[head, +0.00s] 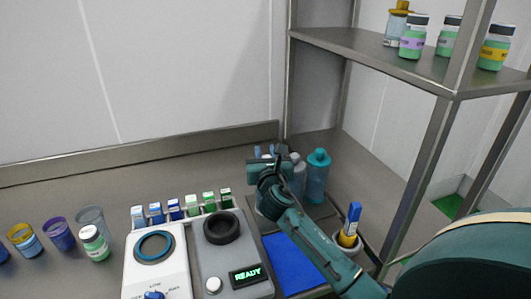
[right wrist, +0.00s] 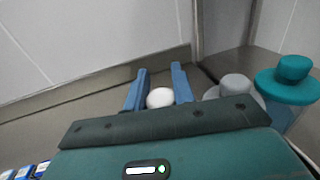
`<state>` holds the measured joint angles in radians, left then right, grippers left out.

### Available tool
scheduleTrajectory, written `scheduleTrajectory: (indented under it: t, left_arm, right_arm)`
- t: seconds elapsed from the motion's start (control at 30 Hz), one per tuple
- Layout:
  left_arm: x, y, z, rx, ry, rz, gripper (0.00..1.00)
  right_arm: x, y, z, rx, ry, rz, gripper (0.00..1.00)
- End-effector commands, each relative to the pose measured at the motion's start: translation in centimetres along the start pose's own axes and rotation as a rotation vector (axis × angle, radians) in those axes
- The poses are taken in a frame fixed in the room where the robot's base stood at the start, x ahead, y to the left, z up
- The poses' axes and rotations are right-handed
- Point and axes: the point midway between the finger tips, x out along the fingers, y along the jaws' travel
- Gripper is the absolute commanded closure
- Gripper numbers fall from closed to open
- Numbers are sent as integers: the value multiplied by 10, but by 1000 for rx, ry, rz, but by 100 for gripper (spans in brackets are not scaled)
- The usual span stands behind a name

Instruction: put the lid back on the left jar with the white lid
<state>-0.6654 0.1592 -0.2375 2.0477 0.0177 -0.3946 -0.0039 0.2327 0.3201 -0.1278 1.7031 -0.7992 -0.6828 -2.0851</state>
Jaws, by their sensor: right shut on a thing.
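My right gripper (head: 265,152) is at the back right of the counter, beside the bottles. In the right wrist view its two blue fingers (right wrist: 158,88) stand either side of a white rounded thing (right wrist: 160,97) and are shut on it. Whether this is a loose lid or the top of a container cannot be told; its lower part is hidden by the gripper body. A jar with a white lid and green contents (head: 95,246) stands upright at the left, far from this gripper. My left gripper is not in view.
A teal bottle (head: 318,180) and a grey bottle (head: 298,172) stand close to my right gripper. A white device (head: 140,265), a grey device reading READY (head: 205,265) and a blue mat (head: 290,262) are in front. A steel shelf (head: 370,50) rises at right.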

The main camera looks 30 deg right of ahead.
Motion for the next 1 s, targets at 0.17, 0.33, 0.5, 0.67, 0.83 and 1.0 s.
scheduleTrajectory:
  t: [0.17, 0.33, 0.5, 0.67, 0.83, 1.0]
  left_arm:
    - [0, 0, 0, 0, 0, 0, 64]
    - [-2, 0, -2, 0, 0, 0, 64]
    - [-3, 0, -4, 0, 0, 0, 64]
    - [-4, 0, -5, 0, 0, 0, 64]
    - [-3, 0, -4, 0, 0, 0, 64]
    - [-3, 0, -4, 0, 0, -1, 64]
  right_arm:
    - [0, 0, 0, 0, 0, 0, 100]
    - [0, 0, 1, 0, 0, 0, 100]
    - [0, 0, 1, -1, -1, 0, 100]
    - [0, 0, 0, 0, -1, 0, 100]
    - [0, 0, 0, 0, -1, 0, 100]
    - [0, 0, 0, 0, -1, 0, 69]
